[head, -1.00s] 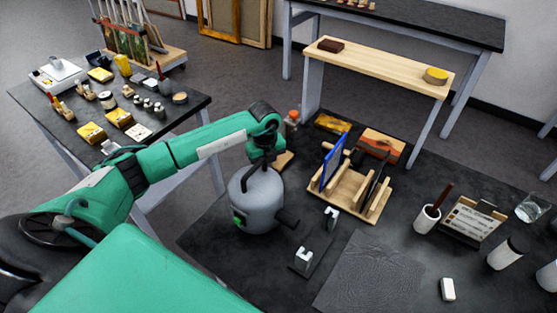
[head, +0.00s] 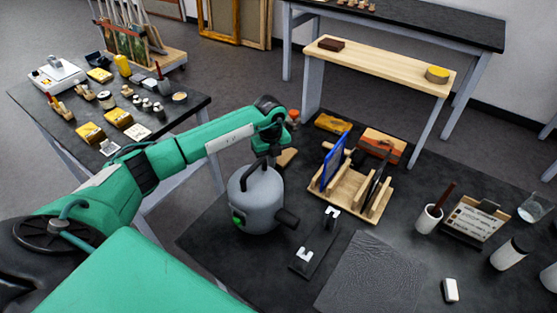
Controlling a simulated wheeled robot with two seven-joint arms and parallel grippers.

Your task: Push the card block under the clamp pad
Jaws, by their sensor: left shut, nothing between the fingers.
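My left arm reaches in from the left, and its wrist ends above and behind a grey pot. The left gripper (head: 276,146) is shut and empty; its fingertips are mostly hidden behind the pot. My right gripper is not in view. I cannot surely tell the card block or the clamp pad. A small white block (head: 451,290) lies at the front right of the dark table, apart from the gripper. A dark strip with two white notched pieces (head: 303,254) lies right of the pot.
The grey pot (head: 257,205) with handle and dark spout stands close below my wrist. A wooden rack (head: 325,187) holds a blue panel. A cup (head: 429,218), a card stand (head: 475,222) and a glass (head: 532,208) stand right. A dark textured sheet (head: 370,275) lies in front.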

